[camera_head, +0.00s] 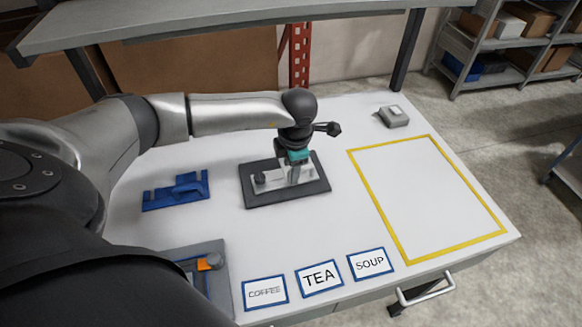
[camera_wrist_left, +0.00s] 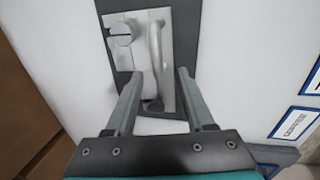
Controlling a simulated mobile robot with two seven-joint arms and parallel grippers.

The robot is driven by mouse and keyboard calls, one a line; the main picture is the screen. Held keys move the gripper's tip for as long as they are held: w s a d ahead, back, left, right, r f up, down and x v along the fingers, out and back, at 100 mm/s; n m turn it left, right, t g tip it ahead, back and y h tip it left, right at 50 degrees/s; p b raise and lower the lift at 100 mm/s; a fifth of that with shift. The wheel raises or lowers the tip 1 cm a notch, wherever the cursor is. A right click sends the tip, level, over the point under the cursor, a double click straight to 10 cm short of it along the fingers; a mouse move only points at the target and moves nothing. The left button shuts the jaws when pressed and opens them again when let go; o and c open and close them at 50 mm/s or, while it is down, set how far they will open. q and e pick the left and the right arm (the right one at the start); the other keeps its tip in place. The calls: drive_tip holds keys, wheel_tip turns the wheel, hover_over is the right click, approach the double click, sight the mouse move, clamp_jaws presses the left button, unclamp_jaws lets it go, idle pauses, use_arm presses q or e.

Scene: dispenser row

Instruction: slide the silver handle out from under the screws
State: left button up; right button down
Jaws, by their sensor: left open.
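The silver handle (camera_wrist_left: 156,50) is a curved bar on a pale metal plate (camera_wrist_left: 136,60), best seen in the left wrist view. A round slotted screw (camera_wrist_left: 122,33) stands on the plate beside it; in the head view it shows as a dark knob (camera_head: 260,178). Any other screw is hidden or too unclear to tell. The plate lies on a dark grey board (camera_head: 285,194). My left gripper (camera_head: 293,178) points down over the plate. In the left wrist view its fingers (camera_wrist_left: 160,74) are open, one on each side of the handle's near part. Contact cannot be told.
A blue bracket-like holder (camera_head: 177,192) lies left of the board. COFFEE, TEA (camera_head: 319,277) and SOUP cards line the front edge. A yellow-outlined area (camera_head: 425,195) on the right is empty. A small grey device (camera_head: 394,116) stands behind it. A shelf (camera_head: 200,25) overhangs the back.

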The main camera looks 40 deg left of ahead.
use_arm(q)
drive_tip(key=shift+f, duration=0.25)
clamp_jaws()
idle(0.3)
drive_tip(key=shift+r, duration=0.1)
idle(0.4)
